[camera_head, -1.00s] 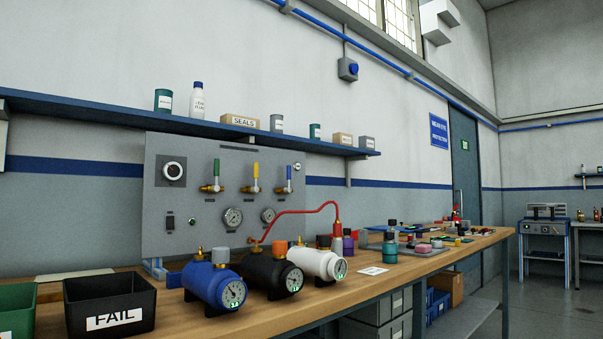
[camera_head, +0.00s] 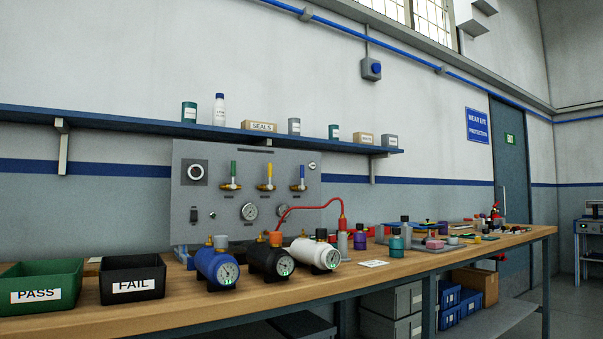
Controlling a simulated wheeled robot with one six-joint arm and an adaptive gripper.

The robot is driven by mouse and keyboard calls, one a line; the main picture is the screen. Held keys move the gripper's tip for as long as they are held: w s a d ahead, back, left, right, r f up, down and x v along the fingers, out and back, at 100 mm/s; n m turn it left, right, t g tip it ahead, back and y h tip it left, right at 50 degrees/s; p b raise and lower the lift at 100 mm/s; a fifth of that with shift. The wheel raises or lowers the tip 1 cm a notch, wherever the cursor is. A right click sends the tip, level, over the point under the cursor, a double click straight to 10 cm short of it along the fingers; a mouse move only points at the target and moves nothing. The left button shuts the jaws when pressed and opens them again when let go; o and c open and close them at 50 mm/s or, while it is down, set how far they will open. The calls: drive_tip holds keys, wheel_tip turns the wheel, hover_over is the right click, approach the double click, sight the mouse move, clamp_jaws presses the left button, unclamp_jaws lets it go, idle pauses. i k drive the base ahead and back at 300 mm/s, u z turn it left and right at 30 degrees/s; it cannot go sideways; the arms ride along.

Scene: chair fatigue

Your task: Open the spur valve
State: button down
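A grey box with a round blue part (camera_head: 371,69) hangs on a thin drop from the blue wall pipe (camera_head: 420,76), high above the shelf. The grey panel (camera_head: 200,240) on the bench carries three brass valves, with a green (camera_head: 231,177), a yellow (camera_head: 267,177) and a blue (camera_head: 302,178) lever. All three levers point upright. No label shows which of these is the spur valve. My gripper is not in view.
The wooden bench (camera_head: 300,284) holds a green PASS bin (camera_head: 38,285), a black FAIL bin (camera_head: 133,279) and blue (camera_head: 213,263), black and white gauge cylinders. A red hose (camera_head: 300,206) arcs beside the panel. A blue shelf (camera_head: 110,123) with containers runs above.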

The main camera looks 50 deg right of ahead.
sight(302, 176)
drive_tip(key=z, duration=1.35)
drive_tip(key=i, duration=0.25)
